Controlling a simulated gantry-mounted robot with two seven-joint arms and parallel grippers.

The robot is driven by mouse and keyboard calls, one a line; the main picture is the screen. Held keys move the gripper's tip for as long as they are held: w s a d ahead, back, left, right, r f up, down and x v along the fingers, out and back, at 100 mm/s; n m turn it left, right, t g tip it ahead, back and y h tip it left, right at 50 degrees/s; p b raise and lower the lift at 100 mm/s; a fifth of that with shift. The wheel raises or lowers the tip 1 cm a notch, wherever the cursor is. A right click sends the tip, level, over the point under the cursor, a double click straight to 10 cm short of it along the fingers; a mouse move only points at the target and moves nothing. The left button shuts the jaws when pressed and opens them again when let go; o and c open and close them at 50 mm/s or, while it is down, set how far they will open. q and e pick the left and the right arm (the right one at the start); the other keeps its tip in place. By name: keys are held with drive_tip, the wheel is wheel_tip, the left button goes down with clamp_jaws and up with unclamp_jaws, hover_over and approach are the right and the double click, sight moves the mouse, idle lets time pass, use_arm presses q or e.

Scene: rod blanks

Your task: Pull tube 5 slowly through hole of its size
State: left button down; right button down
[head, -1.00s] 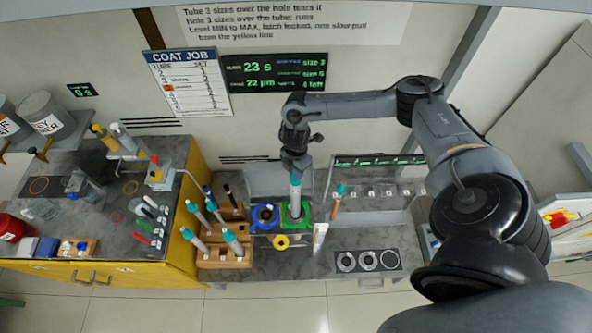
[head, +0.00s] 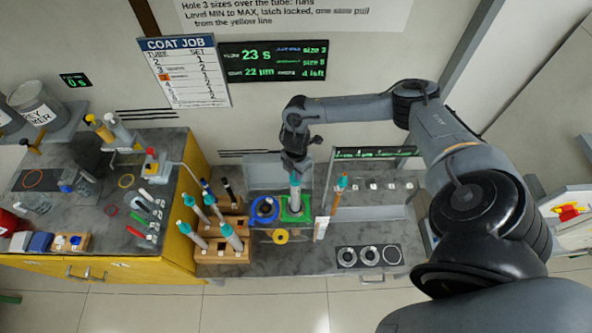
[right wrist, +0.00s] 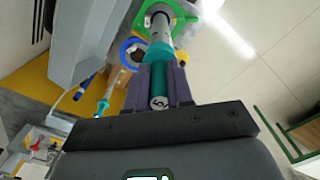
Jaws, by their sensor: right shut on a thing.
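My right gripper (head: 296,172) is shut on a tube (head: 295,193) above the green ring holder (head: 306,214) on the bench. The tube is pale with a teal end and stands about upright. In the right wrist view, the fingers flank the teal end, which is marked 5 (right wrist: 158,102). There the pale shaft (right wrist: 160,25) runs into the green ring (right wrist: 144,14). How deep the tube's lower end sits is hidden. My left gripper is not in view.
A blue ring holder (head: 264,209) is left of the green one, with a yellow ring (head: 281,236) in front. Several teal-capped tubes stand in a wooden rack (head: 223,254) at left. A tall white-and-brown upright (head: 322,228) is close on the right. A panel of rings (head: 369,256) lies front right.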

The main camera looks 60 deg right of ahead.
sight(296, 185)
drive_tip(key=shift+f, duration=0.65)
drive_tip(key=shift+f+b, duration=1.3)
drive_tip(key=shift+f, duration=0.3)
drive_tip(key=shift+f+b, duration=1.65)
drive_tip(key=shift+f, duration=0.95)
drive_tip(key=shift+f+b, duration=0.4)
drive_tip(key=shift+f, duration=0.4)
drive_tip(key=shift+f, duration=0.1)
